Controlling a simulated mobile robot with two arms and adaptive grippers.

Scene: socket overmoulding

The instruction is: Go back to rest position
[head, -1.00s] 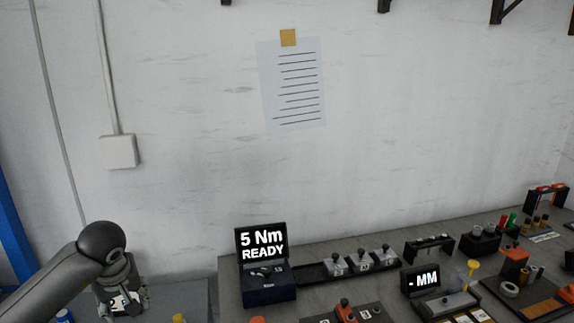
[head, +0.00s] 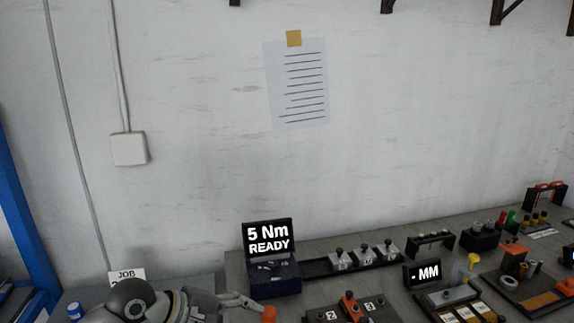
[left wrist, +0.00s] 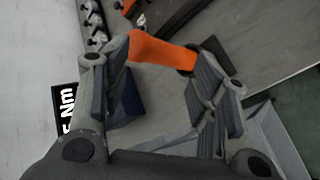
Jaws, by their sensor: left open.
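My left arm comes in low at the left of the head view, and my left gripper (head: 245,302) is at the bottom edge, left of the blue torque tester. In the left wrist view the left gripper (left wrist: 165,65) has its fingers spread wide. An orange part (left wrist: 160,52) shows between and beyond the fingertips; I cannot tell whether they touch it. The orange part also shows beside the fingertips at the bottom of the head view (head: 268,314). My right gripper is not seen.
The torque tester (head: 270,272) reads "5 Nm READY". A black rail with several weights (head: 345,262), a gauge display (head: 423,273), and a red-handled fixture (head: 349,305) stand to its right. A JOB card (head: 127,277) stands behind my left arm.

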